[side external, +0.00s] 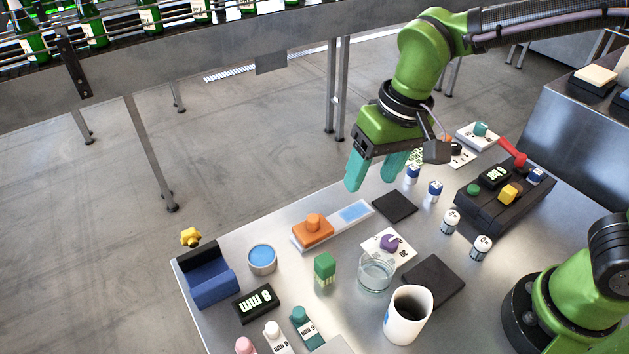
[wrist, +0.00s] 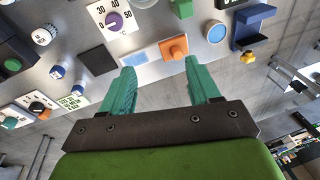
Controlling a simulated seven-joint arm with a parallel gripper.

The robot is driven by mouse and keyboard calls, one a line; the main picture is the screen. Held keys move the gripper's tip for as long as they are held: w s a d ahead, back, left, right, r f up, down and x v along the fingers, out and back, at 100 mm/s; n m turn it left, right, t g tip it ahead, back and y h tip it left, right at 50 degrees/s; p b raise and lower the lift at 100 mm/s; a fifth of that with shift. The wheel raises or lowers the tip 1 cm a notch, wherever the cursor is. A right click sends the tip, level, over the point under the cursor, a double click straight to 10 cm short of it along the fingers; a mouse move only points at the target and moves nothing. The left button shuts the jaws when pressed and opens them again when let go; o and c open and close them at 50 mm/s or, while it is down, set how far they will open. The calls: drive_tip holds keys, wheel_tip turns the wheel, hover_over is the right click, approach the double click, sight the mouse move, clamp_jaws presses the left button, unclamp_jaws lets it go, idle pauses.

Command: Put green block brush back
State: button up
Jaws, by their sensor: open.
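The green block brush (side external: 325,265) stands on the metal table in the side view, between the blue cup and the drinking glass. Its pale lower part touches the table top. In the wrist view a green block that looks like it (wrist: 182,8) shows at the top edge, partly cut off. My gripper (side external: 373,174) has teal fingers and hangs above the table's far edge, well apart from the brush. In the wrist view my gripper (wrist: 160,72) is open with nothing between its fingers.
An orange-handled block (side external: 313,229) on a pale strip, a blue cup (side external: 262,259), a blue holder (side external: 207,277), a glass (side external: 375,273), a white mug (side external: 408,314) and a dial card (side external: 388,247) crowd around the brush. Dark pads (side external: 395,206) lie nearby.

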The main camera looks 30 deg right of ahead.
drive_tip(key=s+d+r+m+t, duration=0.1)
drive_tip(key=s+d+r+t, duration=0.1)
drive_tip(key=d, duration=0.5)
drive_tip(key=s+d+r+m+t, duration=0.1)
drive_tip(key=s+d+r+t, duration=0.2)
drive_tip(key=s+d, duration=0.2)
drive_tip(key=d, duration=0.2)
drive_tip(key=shift+s+d+m+t, duration=0.15)
drive_tip(key=shift+d+m+t, duration=0.15)
drive_tip(key=shift+d+m, duration=0.1)
drive_tip(key=shift+r, duration=0.15)
